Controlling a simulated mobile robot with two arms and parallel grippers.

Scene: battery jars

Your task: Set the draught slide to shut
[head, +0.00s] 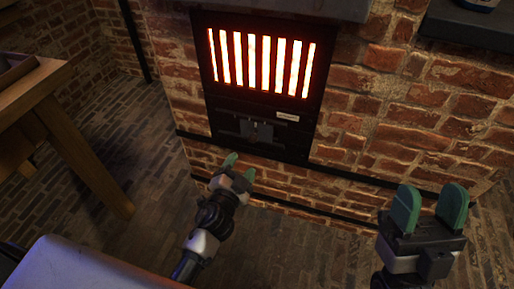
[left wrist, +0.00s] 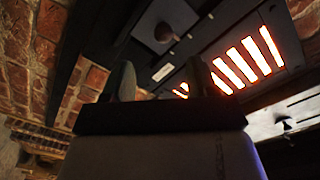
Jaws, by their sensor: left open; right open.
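The draught slide (head: 257,130) is a dark plate with a knob, set low in the black stove front under the glowing grate. A small pale label (head: 288,117) is above it to the right. In the left wrist view the slide's round dark knob (left wrist: 163,33) shows beyond my fingers. I cannot tell the slide's setting. My left gripper (head: 240,167) is open and empty, in front of and below the slide, apart from the knob. Its fingers also show in the left wrist view (left wrist: 163,84). My right gripper (head: 430,208) is open and empty at the lower right.
The barred grate (head: 260,62) glows orange above the slide. Brick wall (head: 390,120) surrounds the stove front, with a dark rail (head: 350,175) along its lower part. A wooden table (head: 65,125) stands at the left. A dark shelf (head: 470,25) is at the upper right.

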